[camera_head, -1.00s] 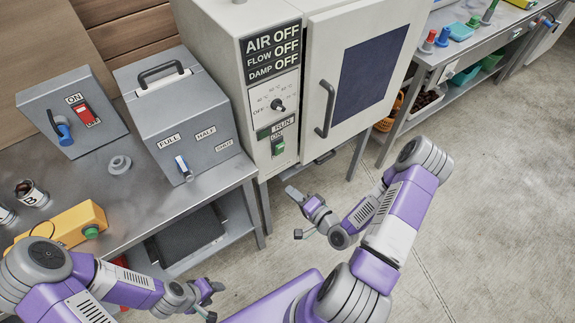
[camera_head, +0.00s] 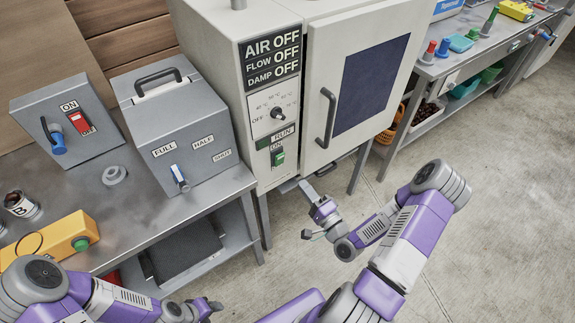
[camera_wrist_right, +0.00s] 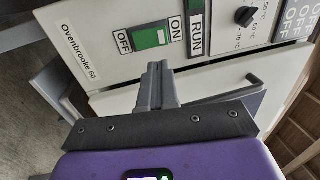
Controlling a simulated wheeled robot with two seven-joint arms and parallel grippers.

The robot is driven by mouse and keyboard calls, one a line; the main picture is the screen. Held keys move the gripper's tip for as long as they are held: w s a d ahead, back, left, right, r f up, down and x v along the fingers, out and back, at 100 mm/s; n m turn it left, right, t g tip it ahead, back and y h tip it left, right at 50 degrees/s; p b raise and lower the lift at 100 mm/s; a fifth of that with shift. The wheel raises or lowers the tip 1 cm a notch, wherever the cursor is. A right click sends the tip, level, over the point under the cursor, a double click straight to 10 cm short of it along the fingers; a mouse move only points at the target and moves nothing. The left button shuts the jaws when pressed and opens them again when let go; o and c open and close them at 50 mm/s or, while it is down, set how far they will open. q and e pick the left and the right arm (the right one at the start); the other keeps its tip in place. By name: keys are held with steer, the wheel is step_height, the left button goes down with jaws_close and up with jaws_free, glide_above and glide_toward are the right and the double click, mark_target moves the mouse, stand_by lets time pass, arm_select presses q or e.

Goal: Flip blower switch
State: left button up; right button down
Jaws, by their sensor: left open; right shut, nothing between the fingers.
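Two switches show, and no label names the blower. A grey box (camera_head: 30,108) on the bench at left carries a red rocker switch (camera_head: 81,122) marked ON, with a blue lever (camera_head: 57,140) beside it. The white oven cabinet (camera_head: 228,52) has a green switch (camera_head: 278,157) under its RUN label; it also shows in the right wrist view (camera_wrist_right: 150,39), between ON and OFF labels. My right gripper (camera_head: 304,185) is shut and empty, in front of the cabinet and below the green switch, apart from it. My left gripper (camera_head: 213,308) is open, low before the bench.
A grey box with a blue-tipped lever (camera_head: 180,178) stands beside the cabinet. The cabinet display (camera_head: 272,51) reads AIR OFF, FLOW OFF, DAMP OFF. The door handle (camera_head: 327,118) juts out right of the switch. A yellow box (camera_head: 48,240) lies on the bench. Floor at right is clear.

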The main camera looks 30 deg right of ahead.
mark_target(282, 157)
steer(key=w, duration=0.3)
steer(key=w+r+b, duration=0.1)
steer(key=w, duration=0.5)
steer(key=shift+w+a+r+b, duration=0.3)
steer(key=shift+w+a+r, duration=0.05)
steer(key=shift+a, duration=0.05)
